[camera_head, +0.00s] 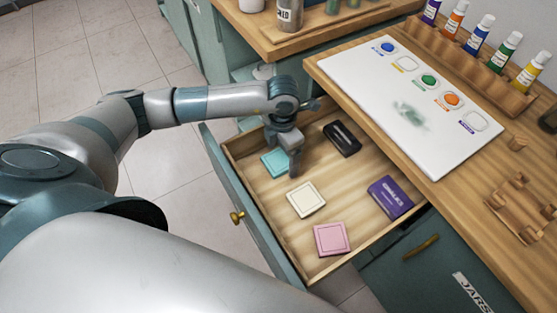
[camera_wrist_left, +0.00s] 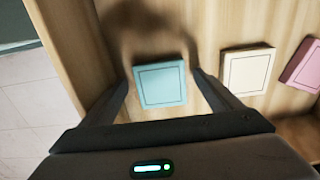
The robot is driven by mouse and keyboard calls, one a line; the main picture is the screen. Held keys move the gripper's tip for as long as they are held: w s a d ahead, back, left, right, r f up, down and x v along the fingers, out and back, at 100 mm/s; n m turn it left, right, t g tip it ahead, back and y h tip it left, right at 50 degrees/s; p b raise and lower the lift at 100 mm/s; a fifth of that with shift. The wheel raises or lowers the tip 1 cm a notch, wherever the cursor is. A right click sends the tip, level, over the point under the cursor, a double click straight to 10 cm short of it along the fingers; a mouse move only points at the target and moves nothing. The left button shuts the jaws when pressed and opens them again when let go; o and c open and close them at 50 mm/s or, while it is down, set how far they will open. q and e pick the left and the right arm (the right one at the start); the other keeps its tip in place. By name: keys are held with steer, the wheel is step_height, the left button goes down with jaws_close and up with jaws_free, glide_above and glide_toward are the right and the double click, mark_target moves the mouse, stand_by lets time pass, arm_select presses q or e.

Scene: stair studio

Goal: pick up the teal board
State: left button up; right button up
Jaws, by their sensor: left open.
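The teal board (camera_head: 273,163) is a small flat square with a thin dark border line, lying in the open wooden drawer near its far left end. It also shows in the left wrist view (camera_wrist_left: 161,84), lying between the fingers. My left gripper (camera_head: 293,163) reaches down into the drawer at the board and partly hides its right side in the head view. In the left wrist view the left gripper (camera_wrist_left: 162,90) is open, with one finger on each side of the board and no clear contact. My right gripper is not in view.
The drawer (camera_head: 284,254) also holds a cream board (camera_head: 306,199), a pink board (camera_head: 331,239), a black box (camera_head: 342,139) and a purple box (camera_head: 390,197). The counter above holds a white paint palette (camera_head: 385,91) and several paint bottles. Drawer floor between items is bare.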

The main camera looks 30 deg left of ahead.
mark_target(282, 158)
arm_select(q)
steer(key=shift+c, duration=0.3)
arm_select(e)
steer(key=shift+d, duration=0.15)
arm_select(q)
steer(key=c, duration=1.1)
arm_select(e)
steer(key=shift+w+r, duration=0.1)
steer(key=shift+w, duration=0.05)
arm_select(q)
steer(key=shift+r, duration=0.1)
steer(key=shift+r, duration=0.25)
step_height(282, 158, up, 3)
steer(key=shift+w+r+b, duration=0.1)
steer(key=shift+r+b, duration=0.1)
steer(key=shift+b, duration=0.2)
steer(key=d+r, duration=0.2)
steer(key=d, duration=0.2)
steer(key=d+r+b, duration=0.1)
steer(key=d+r, duration=0.1)
steer(key=d, duration=0.1)
steer(key=d+r, duration=0.2)
steer(key=d, duration=0.2)
steer(key=shift+w+d+r+b, duration=0.2)
steer(key=shift+d+r+b, duration=0.1)
steer(key=shift+d+r, duration=0.1)
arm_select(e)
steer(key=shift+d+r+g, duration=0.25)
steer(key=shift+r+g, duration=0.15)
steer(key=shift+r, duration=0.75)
